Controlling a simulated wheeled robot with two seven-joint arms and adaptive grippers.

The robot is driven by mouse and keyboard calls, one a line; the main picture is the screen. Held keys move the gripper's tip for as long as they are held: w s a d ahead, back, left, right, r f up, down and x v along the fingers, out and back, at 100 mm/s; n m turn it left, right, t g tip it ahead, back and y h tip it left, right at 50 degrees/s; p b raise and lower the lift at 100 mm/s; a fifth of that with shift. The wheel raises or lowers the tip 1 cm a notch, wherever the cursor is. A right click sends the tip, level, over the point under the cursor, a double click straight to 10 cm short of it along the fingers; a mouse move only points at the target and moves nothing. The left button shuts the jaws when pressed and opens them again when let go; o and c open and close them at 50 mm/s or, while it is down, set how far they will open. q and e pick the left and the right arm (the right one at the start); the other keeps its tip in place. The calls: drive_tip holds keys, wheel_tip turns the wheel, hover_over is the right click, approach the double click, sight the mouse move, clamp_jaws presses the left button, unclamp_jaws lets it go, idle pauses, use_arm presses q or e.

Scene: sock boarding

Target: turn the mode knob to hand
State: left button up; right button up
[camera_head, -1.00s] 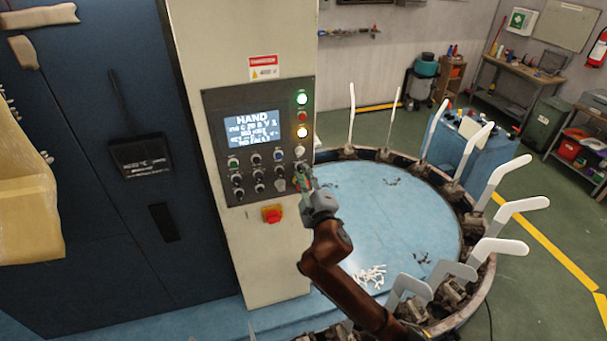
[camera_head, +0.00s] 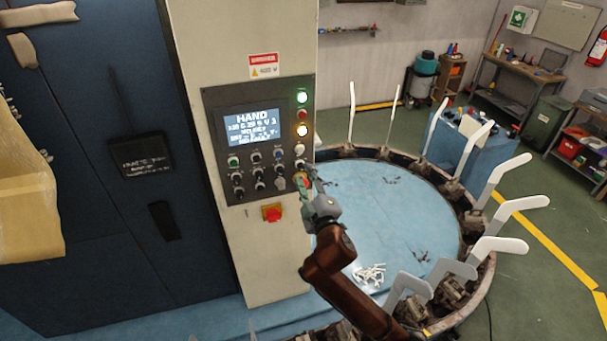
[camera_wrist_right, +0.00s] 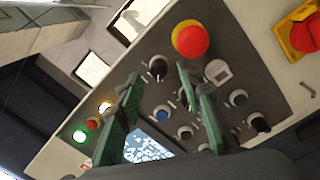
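The control panel (camera_head: 222,101) is on the cream cabinet. Its screen (camera_head: 252,125) reads HAND at the top, with smaller lines too blurred to read. A black knob (camera_wrist_right: 157,68) with a pale mark shows between and beyond my right fingertips in the right wrist view; I take it as the mode knob, but its label is unreadable. My right gripper (camera_head: 309,181) is at the panel's lower right corner. In the wrist view, its green fingers (camera_wrist_right: 160,78) are spread, with nothing held between them. My left gripper is out of view.
A red round button (camera_wrist_right: 190,38) sits close to the fingertips. A red switch on a yellow plate (camera_head: 272,213) is below the panel. The round blue table (camera_head: 385,210), ringed by white sock forms (camera_head: 507,178), stands right of the cabinet, around my right arm.

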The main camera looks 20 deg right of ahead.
drive_tip(key=s, duration=1)
drive_tip(key=shift+f, duration=0.15)
drive_tip(key=shift+w, duration=0.1)
